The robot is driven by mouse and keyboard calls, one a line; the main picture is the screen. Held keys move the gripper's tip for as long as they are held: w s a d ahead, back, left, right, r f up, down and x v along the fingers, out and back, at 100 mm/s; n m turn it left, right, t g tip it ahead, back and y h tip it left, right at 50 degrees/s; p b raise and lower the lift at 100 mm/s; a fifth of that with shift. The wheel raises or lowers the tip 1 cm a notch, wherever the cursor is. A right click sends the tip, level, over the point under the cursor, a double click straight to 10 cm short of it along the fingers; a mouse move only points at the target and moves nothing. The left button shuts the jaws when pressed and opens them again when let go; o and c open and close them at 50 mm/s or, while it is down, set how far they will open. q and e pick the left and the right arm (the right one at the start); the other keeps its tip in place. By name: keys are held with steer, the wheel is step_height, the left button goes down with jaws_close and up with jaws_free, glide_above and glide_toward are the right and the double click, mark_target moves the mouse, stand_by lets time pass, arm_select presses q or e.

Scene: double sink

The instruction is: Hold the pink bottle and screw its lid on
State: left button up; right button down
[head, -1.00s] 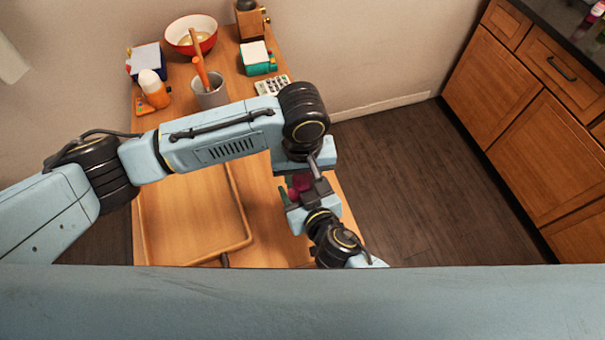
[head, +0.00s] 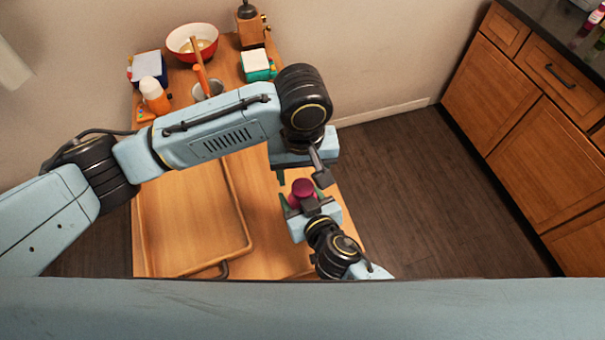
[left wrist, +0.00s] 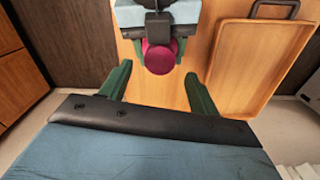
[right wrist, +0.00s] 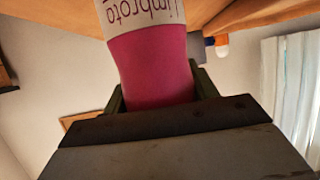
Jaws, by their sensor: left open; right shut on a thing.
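The pink bottle (head: 302,187) is near the table's right edge in the head view. My right gripper (head: 301,201) is shut on it; its green fingers lie on both sides. The right wrist view shows the bottle's pink body (right wrist: 152,65) and white lettered band between the fingers. In the left wrist view the bottle's round pink top (left wrist: 159,60) faces the camera. I cannot tell whether this top is the lid, and no separate lid shows. My left gripper (left wrist: 157,75) is open and empty, with its fingers spread wider than the bottle top.
A wooden tray (head: 246,225) lies on the table, left of the bottle. Behind are an orange bottle (head: 155,97), a red bowl (head: 204,50), a grey cup (head: 207,88) and a green-sided box (head: 257,66). Open floor lies right of the table, before wooden cabinets.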

mark_target(303, 187)
arm_select(q)
steer(key=shift+c, duration=0.3)
steer(key=shift+r+n, duration=1.1)
steer(key=shift+r, duration=0.6)
steer(key=shift+f, duration=4)
steer(key=c, duration=1)
steer(key=shift+m, duration=1.7)
